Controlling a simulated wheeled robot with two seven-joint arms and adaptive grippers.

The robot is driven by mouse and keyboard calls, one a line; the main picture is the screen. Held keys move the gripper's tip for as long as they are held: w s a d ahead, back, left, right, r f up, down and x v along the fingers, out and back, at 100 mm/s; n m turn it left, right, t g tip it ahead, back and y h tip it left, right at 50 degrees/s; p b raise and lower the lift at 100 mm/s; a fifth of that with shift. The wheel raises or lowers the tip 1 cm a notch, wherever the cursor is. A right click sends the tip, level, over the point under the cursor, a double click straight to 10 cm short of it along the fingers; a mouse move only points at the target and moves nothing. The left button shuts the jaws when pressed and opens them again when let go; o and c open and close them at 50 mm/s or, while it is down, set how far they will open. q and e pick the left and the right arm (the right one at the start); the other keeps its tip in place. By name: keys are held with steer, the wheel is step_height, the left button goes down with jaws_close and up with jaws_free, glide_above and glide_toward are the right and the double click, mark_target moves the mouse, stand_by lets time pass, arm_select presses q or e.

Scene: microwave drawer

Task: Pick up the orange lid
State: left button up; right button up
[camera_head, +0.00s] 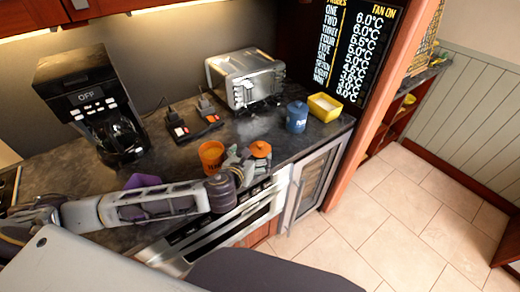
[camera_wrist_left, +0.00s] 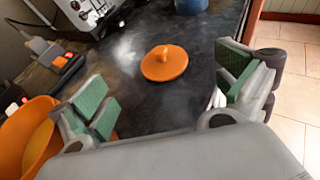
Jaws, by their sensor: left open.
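The orange lid (camera_head: 261,149) lies on the dark counter near its front edge, to the right of the orange pot (camera_head: 211,156). In the left wrist view the lid (camera_wrist_left: 164,62) is a flat round disc with a small knob, lying knob up. My left gripper (camera_head: 240,160) is just left of the lid in the head view. In the left wrist view its green-padded fingers (camera_wrist_left: 165,100) are spread wide, with the lid beyond them and between their lines. Nothing is held. My right gripper is not in view.
The orange pot (camera_wrist_left: 22,145) stands close beside the left finger. A blue canister (camera_head: 297,116) and yellow container (camera_head: 324,107) stand behind the lid to the right. A toaster (camera_head: 245,78) and coffee maker (camera_head: 92,105) are farther back. The counter around the lid is clear.

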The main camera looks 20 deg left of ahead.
mark_target(260, 145)
arm_select(q)
steer(key=shift+x, duration=2.6)
steer(key=shift+w, duration=0.1)
steer(key=shift+x, duration=1.2)
steer(key=shift+p+x, duration=0.3)
steer(key=shift+x, duration=1)
steer(key=shift+r, duration=0.15)
steer(key=c, duration=1.1)
